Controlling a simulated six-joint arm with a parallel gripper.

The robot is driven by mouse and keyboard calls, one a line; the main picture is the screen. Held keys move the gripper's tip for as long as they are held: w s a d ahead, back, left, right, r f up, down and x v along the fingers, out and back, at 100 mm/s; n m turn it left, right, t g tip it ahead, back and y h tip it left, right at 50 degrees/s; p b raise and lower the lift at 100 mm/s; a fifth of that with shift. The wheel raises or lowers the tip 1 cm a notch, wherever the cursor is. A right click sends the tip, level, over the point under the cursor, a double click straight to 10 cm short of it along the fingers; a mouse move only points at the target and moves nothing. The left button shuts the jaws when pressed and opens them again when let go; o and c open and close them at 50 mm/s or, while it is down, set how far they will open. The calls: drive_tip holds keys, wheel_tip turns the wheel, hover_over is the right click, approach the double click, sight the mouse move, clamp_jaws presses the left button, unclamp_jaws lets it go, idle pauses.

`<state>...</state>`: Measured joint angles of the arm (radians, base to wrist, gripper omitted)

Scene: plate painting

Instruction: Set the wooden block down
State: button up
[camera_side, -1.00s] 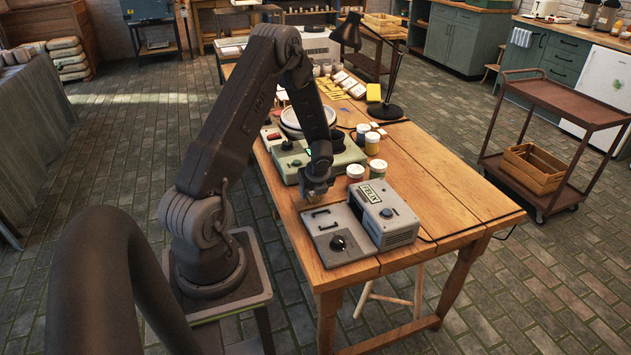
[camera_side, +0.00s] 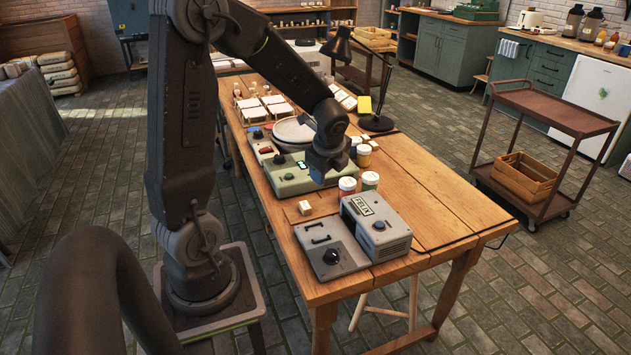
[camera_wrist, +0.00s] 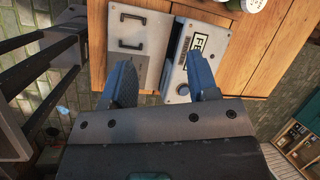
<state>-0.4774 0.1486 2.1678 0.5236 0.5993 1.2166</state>
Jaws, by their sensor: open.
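A small pale wooden block (camera_side: 305,208) sits on the table (camera_side: 420,180), just beyond the flat grey panel and apart from it. My gripper (camera_side: 328,178) hangs above the green-grey device, higher than the block and to its right. In the wrist view its two blue fingers (camera_wrist: 161,78) are spread wide with nothing held between them. The block cannot be made out in the wrist view.
A grey panel with a black knob (camera_side: 331,257) and a FELIX box (camera_side: 377,230) stand at the table's near end. A green-grey device (camera_side: 290,181), jars (camera_side: 347,188) and a stacked plate (camera_side: 293,130) lie beyond.

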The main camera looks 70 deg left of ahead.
drive_tip(key=s+d+r+n+t+h, duration=0.2)
drive_tip(key=s+d+r+n, duration=0.3)
drive_tip(key=d, duration=0.6)
drive_tip(key=s+d+r+n+t+h, duration=0.2)
drive_tip(key=s+d+r+n, duration=0.4)
drive_tip(key=d, duration=0.5)
wheel_tip(320, 180, up, 2)
drive_tip(key=shift+s+r+n, duration=0.1)
drive_tip(key=shift+s+n, duration=0.1)
drive_tip(key=shift+n, duration=0.8)
